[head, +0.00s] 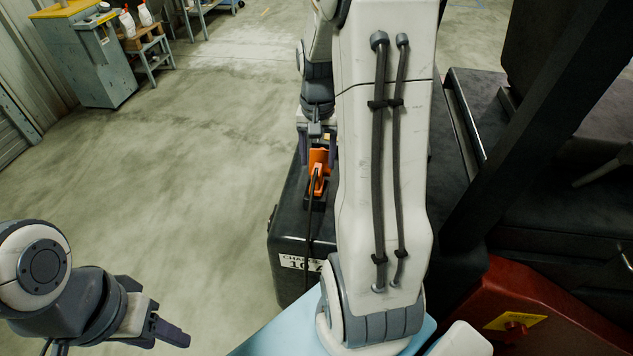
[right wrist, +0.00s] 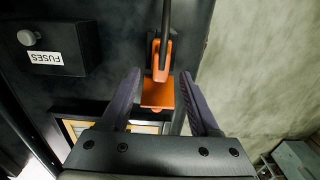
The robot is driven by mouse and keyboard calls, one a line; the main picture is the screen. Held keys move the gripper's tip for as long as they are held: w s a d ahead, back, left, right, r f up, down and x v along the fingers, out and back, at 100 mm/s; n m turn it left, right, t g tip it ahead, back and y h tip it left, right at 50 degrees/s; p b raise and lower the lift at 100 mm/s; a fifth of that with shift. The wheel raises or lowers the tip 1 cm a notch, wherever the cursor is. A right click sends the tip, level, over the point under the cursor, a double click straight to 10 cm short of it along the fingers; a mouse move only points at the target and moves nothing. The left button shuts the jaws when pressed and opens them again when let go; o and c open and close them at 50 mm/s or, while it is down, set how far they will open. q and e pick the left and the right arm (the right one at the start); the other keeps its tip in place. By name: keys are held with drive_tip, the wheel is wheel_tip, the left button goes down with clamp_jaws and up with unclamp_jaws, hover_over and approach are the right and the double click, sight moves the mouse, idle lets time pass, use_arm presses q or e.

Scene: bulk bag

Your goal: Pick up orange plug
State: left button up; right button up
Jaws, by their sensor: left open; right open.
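The orange plug (head: 317,170) sits on top of the black charger box in the head view, with a dark cable running down from it toward me. In the right wrist view the orange plug (right wrist: 158,92) lies between the two dark fingers, with its handle and cable toward the top. My right gripper (right wrist: 163,78) is open around the plug, with a gap visible on each side. In the head view my right arm partly hides this gripper (head: 317,150). My left gripper (head: 180,336) is open and empty at the lower left, far from the plug.
The black charger box (head: 286,225) carries a white label (head: 300,264). A fuse box (right wrist: 47,48) stands beside the plug in the right wrist view. A red machine body (head: 530,310) is at the lower right. A grey cabinet (head: 95,60) stands far back left. The floor between is clear.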

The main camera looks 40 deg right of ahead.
sight(317, 168)
drive_tip(key=f+p, duration=0.1)
drive_tip(key=f, duration=0.3)
drive_tip(key=shift+a+f, duration=0.15)
drive_tip(key=shift+a, duration=0.05)
clamp_jaws()
